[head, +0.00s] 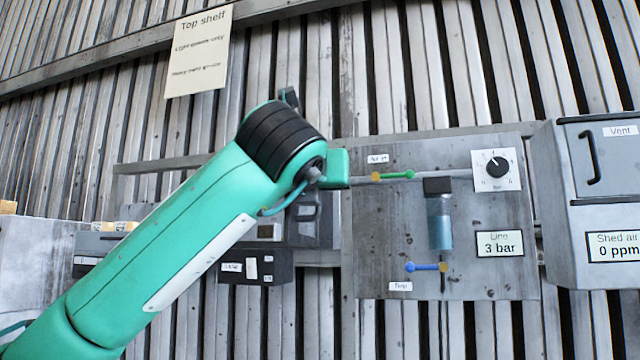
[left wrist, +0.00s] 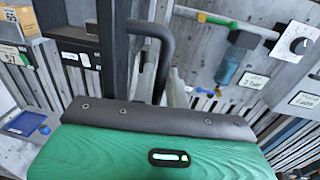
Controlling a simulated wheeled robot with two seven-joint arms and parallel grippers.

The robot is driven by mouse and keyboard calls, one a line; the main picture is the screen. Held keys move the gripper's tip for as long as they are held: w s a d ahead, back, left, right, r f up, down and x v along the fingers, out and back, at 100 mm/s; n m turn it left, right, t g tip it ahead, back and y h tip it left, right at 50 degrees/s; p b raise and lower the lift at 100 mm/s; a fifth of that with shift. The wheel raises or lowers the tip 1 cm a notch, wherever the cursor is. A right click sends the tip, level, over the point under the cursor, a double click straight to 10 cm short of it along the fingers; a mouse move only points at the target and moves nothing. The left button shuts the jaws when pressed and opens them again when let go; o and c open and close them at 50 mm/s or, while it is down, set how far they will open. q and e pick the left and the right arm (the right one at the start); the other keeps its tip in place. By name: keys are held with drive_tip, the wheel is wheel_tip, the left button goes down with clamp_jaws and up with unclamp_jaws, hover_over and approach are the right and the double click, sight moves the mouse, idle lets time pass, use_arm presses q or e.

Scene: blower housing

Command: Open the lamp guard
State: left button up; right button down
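My left arm crosses the head view from lower left, and its black wrist covers the area left of the grey valve panel. Part of my left gripper (left wrist: 155,145) fills the bottom of the left wrist view as a green body with a dark lip; its fingertips do not show. Just beyond the lip stands a bent dark handle (left wrist: 166,45), beside a dark upright post (left wrist: 113,50). They may belong to the lamp guard, but I cannot tell for sure. Whether the gripper touches the handle is hidden. A dark frame (head: 322,228) shows partly behind my arm. My right gripper is not in view.
The valve panel (head: 390,270) carries a blue-bowled filter (head: 440,222), a dial (head: 496,168) and a "3 bar" display (head: 500,243). A grey cabinet (head: 590,260) with a black handle stands at right. Small boxes (left wrist: 15,25) sit at left in the wrist view.

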use_arm(q)
drive_tip(key=shift+s, duration=0.1)
